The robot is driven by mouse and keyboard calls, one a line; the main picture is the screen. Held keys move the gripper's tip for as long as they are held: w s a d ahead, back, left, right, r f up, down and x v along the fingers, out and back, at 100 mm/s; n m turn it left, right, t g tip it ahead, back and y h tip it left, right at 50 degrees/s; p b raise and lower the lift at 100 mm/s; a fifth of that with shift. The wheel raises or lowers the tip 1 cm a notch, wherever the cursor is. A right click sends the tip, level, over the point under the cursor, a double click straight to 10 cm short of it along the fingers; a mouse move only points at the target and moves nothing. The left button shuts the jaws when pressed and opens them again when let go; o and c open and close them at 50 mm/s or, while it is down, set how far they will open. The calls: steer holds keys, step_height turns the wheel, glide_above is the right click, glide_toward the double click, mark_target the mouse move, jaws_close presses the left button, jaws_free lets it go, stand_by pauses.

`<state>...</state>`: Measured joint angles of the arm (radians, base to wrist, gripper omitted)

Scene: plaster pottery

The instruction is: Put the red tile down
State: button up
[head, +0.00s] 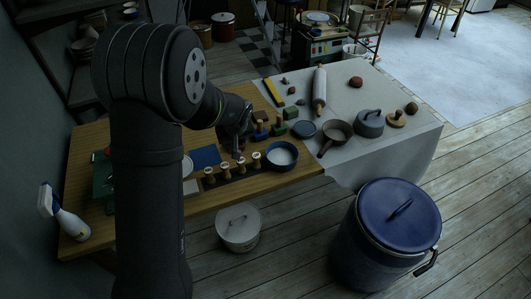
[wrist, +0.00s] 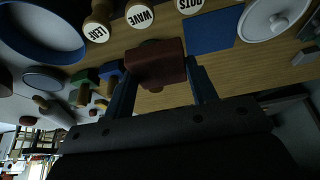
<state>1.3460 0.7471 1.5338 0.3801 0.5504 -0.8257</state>
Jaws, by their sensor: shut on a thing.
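The red tile (wrist: 155,64) shows dark red-brown in the wrist view, between the two fingers of my gripper (wrist: 160,80). My gripper is shut on it. The wooden tabletop (wrist: 165,97) shows behind the tile; whether they touch cannot be told. In the head view my gripper (head: 236,146) is over the wooden table, behind the row of stamps and left of the blue bowl. The tile cannot be made out in that view.
Wooden stamps (head: 225,172), a blue bowl (head: 281,155) and a blue square (head: 206,156) are close by. Blocks with wooden knobs (head: 262,132) stand behind. A pan (head: 335,134), a rolling pin (head: 319,88) and a lidded pot (head: 369,123) occupy the pale cloth.

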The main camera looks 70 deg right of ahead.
steer(key=s+d+r+m+g+h, duration=0.1)
steer(key=s+d+m, duration=0.1)
steer(key=s, duration=1)
steer(key=s+d+m, duration=0.2)
steer(key=s, duration=1)
glide_above(282, 156)
steer(key=a, duration=0.2)
steer(key=f, duration=0.6)
steer(key=shift+s+d+f, duration=0.15)
steer(key=shift+s+f, duration=0.15)
steer(key=shift+f, duration=2.05)
steer(key=o, duration=0.6)
steer(key=shift+f, duration=0.15)
steer(key=shift+o, duration=0.7)
